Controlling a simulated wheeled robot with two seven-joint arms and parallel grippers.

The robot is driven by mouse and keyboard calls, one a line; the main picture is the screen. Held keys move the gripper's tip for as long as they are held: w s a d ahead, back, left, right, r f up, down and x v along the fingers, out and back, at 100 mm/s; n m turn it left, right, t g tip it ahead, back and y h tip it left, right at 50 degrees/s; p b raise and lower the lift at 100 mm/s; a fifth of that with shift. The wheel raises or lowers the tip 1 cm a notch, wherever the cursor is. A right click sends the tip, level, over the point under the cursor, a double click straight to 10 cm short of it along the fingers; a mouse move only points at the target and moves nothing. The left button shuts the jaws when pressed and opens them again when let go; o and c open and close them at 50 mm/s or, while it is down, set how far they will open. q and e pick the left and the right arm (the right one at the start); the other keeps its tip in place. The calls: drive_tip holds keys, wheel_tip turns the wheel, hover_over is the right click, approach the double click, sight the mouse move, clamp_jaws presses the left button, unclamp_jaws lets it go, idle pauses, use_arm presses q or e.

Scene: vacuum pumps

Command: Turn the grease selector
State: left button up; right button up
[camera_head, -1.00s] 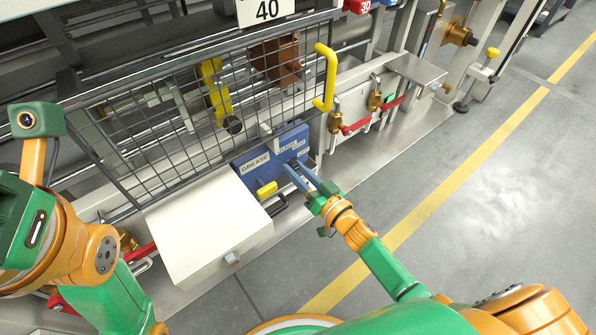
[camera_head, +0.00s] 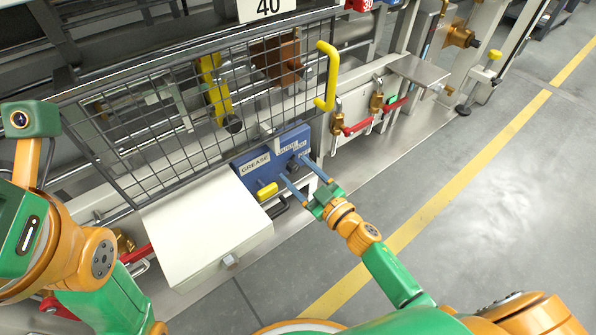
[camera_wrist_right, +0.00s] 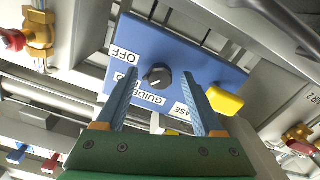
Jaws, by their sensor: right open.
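The grease selector is a small round black knob (camera_wrist_right: 157,76) on a blue panel (camera_wrist_right: 185,48). The blue panel also shows in the head view (camera_head: 250,178), with a GREASE label. My right gripper (camera_head: 294,168) is open, its blue fingers spread at the panel. In the right wrist view the gripper (camera_wrist_right: 158,74) has one finger on each side of the knob, with visible gaps. My left gripper is out of view.
A cream box (camera_head: 205,225) stands left of the panel. A wire mesh guard (camera_head: 190,120) with a yellow handle (camera_head: 326,75) is above. Red-levered valves (camera_head: 357,126) are to the right. Floor at right is clear.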

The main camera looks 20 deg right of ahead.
drive_tip(key=shift+p+v, duration=0.3)
drive_tip(key=shift+v, duration=0.6)
drive_tip(key=p+v, duration=0.1)
drive_tip(key=v, duration=0.5)
drive_tip(key=shift+p, duration=0.3)
drive_tip(key=shift+s, duration=0.1)
